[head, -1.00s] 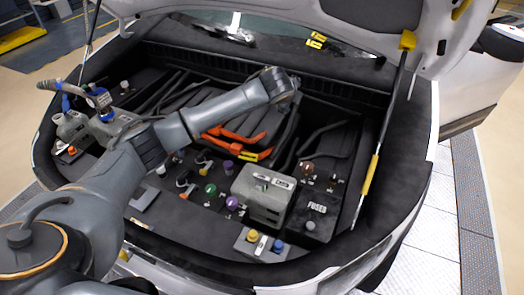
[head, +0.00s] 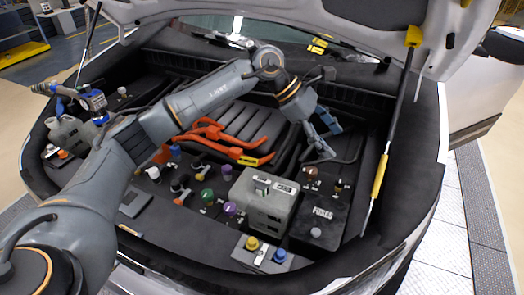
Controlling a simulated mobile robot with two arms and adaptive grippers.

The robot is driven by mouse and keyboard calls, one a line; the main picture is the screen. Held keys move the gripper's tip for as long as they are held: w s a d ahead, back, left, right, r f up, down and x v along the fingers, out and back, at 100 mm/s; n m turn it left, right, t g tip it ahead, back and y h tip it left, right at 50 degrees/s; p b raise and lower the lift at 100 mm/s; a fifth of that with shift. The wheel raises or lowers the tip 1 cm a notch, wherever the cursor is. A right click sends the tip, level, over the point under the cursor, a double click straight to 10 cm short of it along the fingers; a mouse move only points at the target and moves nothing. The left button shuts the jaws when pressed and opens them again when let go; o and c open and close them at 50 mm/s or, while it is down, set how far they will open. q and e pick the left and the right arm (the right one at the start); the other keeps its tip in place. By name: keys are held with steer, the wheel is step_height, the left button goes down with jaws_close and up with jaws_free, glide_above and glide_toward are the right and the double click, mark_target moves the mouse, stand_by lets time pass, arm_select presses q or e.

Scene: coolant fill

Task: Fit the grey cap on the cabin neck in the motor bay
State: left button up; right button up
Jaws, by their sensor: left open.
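My left gripper (head: 328,136) reaches over the right half of the motor bay (head: 195,235), fingers apart, with nothing visible between them. It is above the area behind the brown cap (head: 311,173). A small pale grey cap (head: 153,172) stands on the bay's left part, and another greyish cap (head: 315,232) sits by the box marked FUSES. A third light grey knob (head: 122,91) is at the back left. I cannot tell which is the task's cap. No label naming the cabin neck is readable. My right gripper is not in view.
A grey tank (head: 265,200) stands at centre right, with yellow (head: 252,243) and blue (head: 279,251) caps before it. Green (head: 207,196) and purple (head: 229,208) caps lie left of it. Orange cables (head: 235,148) cross the middle. A hood strut (head: 392,125) rises at right.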

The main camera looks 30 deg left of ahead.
arm_select(q)
steer(key=s+a+f+g+y+b, duration=0.1)
steer(key=s+a+f+y, duration=0.1)
steer(key=a+f+y, duration=0.5)
steer(key=y, duration=0.2)
glide_above(262, 179)
steer(key=shift+g, duration=0.4)
step_height(262, 179, down, 13)
steer(key=p, duration=0.3)
steer(key=shift+r, duration=0.15)
steer(key=c, duration=1.2)
steer(key=o, duration=0.4)
steer(key=c, duration=0.3)
steer(key=shift+b, duration=0.3)
